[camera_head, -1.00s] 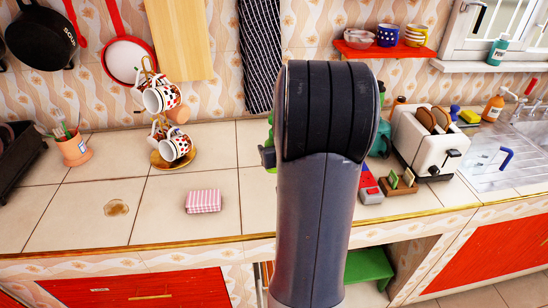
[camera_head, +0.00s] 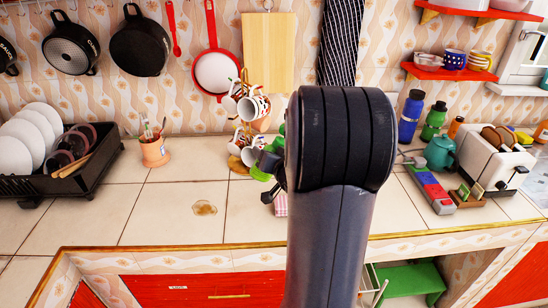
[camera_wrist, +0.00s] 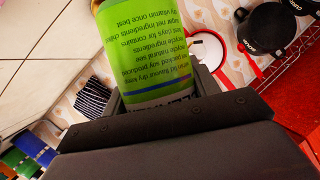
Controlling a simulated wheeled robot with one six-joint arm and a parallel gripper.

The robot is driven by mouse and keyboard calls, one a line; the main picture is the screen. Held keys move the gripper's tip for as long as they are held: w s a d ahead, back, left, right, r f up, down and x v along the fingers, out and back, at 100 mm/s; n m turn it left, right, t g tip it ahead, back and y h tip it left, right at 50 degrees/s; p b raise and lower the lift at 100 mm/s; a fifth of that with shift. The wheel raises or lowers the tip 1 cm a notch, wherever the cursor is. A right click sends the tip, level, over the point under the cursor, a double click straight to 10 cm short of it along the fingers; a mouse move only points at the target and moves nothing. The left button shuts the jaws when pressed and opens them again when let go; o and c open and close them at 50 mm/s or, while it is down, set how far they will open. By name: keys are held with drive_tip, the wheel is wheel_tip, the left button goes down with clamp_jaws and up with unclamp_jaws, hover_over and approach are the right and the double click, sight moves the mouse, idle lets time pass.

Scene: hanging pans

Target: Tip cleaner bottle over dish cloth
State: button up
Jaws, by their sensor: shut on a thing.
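My gripper (camera_wrist: 165,98) is shut on the green cleaner bottle (camera_wrist: 155,45). In the wrist view its printed label reads upside down, and its top end is cut off by the frame. In the head view, part of the bottle (camera_head: 264,159) shows left of my arm, above the counter in front of the mug stand, with my gripper (camera_head: 270,180) mostly hidden. I cannot tell its exact tilt. The pink striped dish cloth (camera_head: 281,206) lies on the counter just below, its right part hidden behind my arm.
A brown stain (camera_head: 205,208) marks the bare counter left of the cloth. A mug stand (camera_head: 245,140) is behind the bottle. Bottles, a teal kettle (camera_head: 440,153) and a toaster (camera_head: 495,160) stand right.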

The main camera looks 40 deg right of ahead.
drive_tip(key=shift+w+a+f, duration=0.1)
drive_tip(key=shift+a, duration=0.1)
wheel_tip(320, 180, down, 2)
drive_tip(key=m+b, duration=0.1)
drive_tip(key=m+t+b, duration=0.1)
drive_tip(key=shift+a+f+m+y+b, duration=0.1)
drive_tip(key=shift+f+m+y+b, duration=0.05)
drive_tip(key=shift+m+y+b, duration=0.15)
drive_tip(key=m+b, duration=0.1)
drive_tip(key=f+m+t+b, duration=0.2)
drive_tip(key=shift+w+a, duration=0.25)
drive_tip(key=shift+a, duration=0.05)
wheel_tip(320, 180, down, 3)
drive_tip(key=m+b, duration=0.2)
drive_tip(key=m+t+b, duration=0.1)
drive_tip(key=b, duration=0.1)
drive_tip(key=shift+d+f+m+t, duration=0.1)
drive_tip(key=shift+f+m+t, duration=0.1)
drive_tip(key=shift+m+t, duration=0.15)
drive_tip(key=shift+s+f+m+b, duration=0.1)
drive_tip(key=shift+m+b, duration=0.3)
drive_tip(key=shift+m, duration=0.25)
drive_tip(key=m+h+b, duration=0.1)
drive_tip(key=m, duration=0.1)
drive_tip(key=m+t+b, duration=0.1)
drive_tip(key=shift+s+d+r+m+h, duration=0.1)
drive_tip(key=shift+d+r+m+h, duration=0.05)
drive_tip(key=shift+r+m+h, duration=0.25)
